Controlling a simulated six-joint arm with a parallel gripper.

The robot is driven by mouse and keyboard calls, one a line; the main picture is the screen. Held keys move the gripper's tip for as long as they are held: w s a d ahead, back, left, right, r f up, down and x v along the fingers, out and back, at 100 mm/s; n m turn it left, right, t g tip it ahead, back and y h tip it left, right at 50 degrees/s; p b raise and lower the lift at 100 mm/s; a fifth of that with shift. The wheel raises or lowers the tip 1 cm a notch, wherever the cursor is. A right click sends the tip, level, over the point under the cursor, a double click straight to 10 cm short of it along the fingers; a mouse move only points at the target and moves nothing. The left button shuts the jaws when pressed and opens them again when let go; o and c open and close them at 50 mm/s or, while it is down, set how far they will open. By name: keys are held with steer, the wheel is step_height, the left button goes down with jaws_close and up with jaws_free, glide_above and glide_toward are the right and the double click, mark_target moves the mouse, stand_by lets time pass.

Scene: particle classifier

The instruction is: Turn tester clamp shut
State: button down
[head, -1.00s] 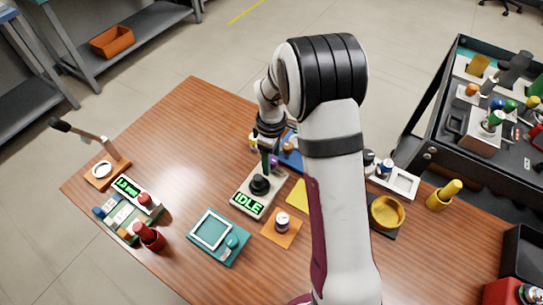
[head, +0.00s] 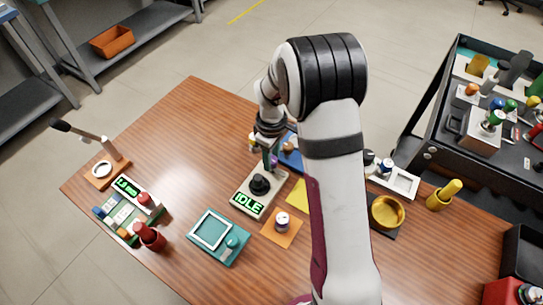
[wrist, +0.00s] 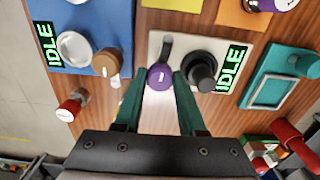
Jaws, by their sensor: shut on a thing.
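The tester (head: 259,194) is a pale beige block with a black round part and a green display reading IDLE. It stands mid-table, and also shows in the wrist view (wrist: 228,52). Its clamp lever has a dark arm (wrist: 166,45) and a purple knob (wrist: 160,77). My gripper (wrist: 157,82) has green fingers and is shut on the purple knob, one finger on each side. In the head view, my gripper (head: 272,160) is at the tester's far end, partly hidden by my arm.
A blue station with a brown knob (wrist: 106,62) stands beside the tester. A teal tray (head: 218,237), an orange mat (head: 281,229) holding a jar, and a yellow mat (head: 297,193) lie close by. A lever stand (head: 106,172) is far left.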

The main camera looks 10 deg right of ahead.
steer(key=m, duration=0.4)
steer(key=shift+m, duration=0.3)
steer(key=m, duration=0.3)
steer(key=shift+m, duration=0.3)
steer(key=m, duration=0.4)
steer(key=shift+m, duration=2)
steer(key=c, duration=0.5)
jaws_free()
